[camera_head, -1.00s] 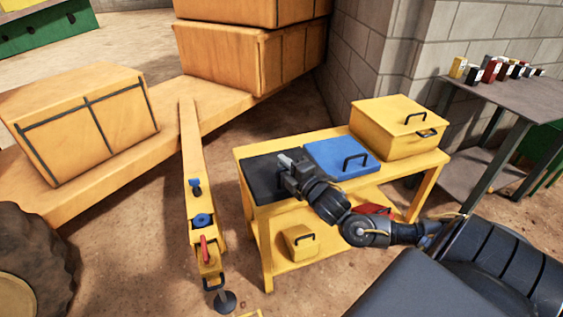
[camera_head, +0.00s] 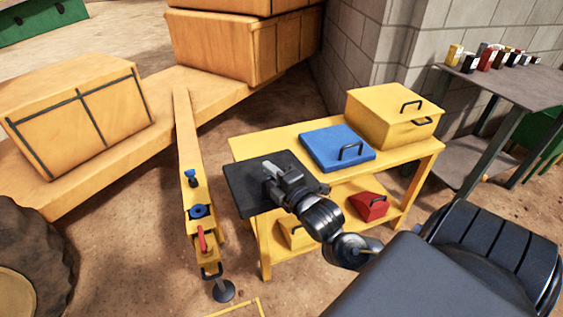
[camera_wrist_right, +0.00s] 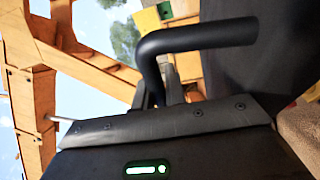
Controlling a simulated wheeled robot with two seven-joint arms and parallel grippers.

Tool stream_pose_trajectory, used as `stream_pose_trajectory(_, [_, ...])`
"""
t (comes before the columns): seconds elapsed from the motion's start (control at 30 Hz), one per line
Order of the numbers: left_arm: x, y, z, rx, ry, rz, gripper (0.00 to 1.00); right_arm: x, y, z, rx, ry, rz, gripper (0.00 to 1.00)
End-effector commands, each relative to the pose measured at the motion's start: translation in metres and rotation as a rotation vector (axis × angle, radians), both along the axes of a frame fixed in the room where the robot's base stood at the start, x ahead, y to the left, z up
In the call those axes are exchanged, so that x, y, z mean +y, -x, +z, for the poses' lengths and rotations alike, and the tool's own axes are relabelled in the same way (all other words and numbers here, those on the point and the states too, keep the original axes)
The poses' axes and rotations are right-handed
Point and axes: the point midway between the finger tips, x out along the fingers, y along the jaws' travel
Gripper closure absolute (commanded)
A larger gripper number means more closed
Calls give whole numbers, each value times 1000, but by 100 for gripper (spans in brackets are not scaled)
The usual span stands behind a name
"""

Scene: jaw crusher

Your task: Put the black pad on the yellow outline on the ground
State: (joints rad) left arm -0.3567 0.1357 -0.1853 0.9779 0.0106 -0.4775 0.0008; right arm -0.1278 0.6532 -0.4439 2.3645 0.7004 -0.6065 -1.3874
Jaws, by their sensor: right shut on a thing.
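The black pad (camera_head: 243,190) is a flat dark square at the left end of the yellow workbench (camera_head: 300,134). It sticks out past the bench's front edge, and I cannot tell whether it still touches the top. My right gripper (camera_head: 272,172) is over the pad and shut on its handle. In the right wrist view the black bent handle (camera_wrist_right: 195,38) rises in front of the gripper, with the jaws mostly hidden. The yellow outline (camera_head: 240,309) shows partly on the ground at the bottom edge of the head view. My left gripper is not in view.
A blue pad (camera_head: 325,143) and a yellow box (camera_head: 385,108) stand on the bench. A red wedge (camera_head: 366,206) and a yellow block (camera_head: 294,236) are on its lower shelf. A yellow beam with a foot (camera_head: 223,291) stands left of the bench.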

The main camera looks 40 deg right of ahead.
Motion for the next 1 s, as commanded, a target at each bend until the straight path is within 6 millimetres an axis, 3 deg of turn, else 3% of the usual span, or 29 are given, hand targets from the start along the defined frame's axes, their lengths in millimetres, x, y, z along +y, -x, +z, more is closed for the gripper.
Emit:
stream_pose_trajectory(0.2, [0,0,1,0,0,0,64,57,4,5,-11,-13,29,100])
stream_pose_trajectory(0.43, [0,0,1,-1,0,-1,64,98,6,15,-21,-6,51,100])
stream_pose_trajectory(0.63, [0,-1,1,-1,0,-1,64,113,7,22,-28,0,60,100])
stream_pose_trajectory(1.0, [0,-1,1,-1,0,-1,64,115,8,23,-29,3,60,100])
